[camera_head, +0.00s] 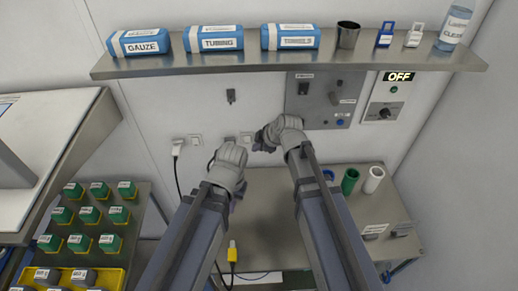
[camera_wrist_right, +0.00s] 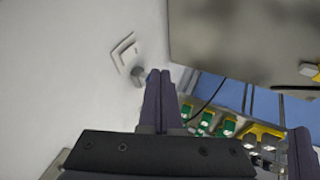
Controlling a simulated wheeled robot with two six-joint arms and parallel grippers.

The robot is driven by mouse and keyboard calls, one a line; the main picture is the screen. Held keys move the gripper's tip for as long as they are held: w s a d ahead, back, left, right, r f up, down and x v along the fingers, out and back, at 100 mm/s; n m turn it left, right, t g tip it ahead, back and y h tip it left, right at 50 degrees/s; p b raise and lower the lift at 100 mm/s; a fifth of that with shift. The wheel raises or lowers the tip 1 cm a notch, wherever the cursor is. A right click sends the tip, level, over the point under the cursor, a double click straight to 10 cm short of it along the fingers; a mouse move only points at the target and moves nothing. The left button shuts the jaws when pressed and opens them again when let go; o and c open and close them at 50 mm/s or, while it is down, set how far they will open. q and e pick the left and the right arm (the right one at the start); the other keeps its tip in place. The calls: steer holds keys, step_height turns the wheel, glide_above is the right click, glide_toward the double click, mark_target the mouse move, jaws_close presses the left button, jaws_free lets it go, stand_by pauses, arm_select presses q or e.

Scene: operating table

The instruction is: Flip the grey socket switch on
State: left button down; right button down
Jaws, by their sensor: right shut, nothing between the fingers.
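A row of sockets and switches sits low on the wall in the head view, with a white switch plate (camera_head: 195,140) at left and a grey socket (camera_head: 229,140) partly hidden by my left wrist. My right gripper (camera_head: 262,140) is shut and empty close to the wall, just right of this row. In the right wrist view its closed fingertips (camera_wrist_right: 158,76) are beside a small grey piece (camera_wrist_right: 137,74) below a white plate (camera_wrist_right: 124,52); I cannot tell whether they touch.
A grey wall panel (camera_head: 307,112) with knobs and an OFF sign (camera_head: 398,77) are to the right. A shelf (camera_head: 270,64) with packs runs above. A steel bench (camera_head: 268,195) lies below, with green (camera_head: 349,181) and white (camera_head: 373,179) cylinders at right.

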mark_target(247, 140)
steer(key=w+a+f+b, duration=0.2)
steer(key=w+f+b, duration=0.3)
steer(key=w+f, duration=0.1)
steer(key=shift+w+a, duration=0.2)
steer(key=shift+w, duration=0.3)
steer(key=shift+w, duration=0.2)
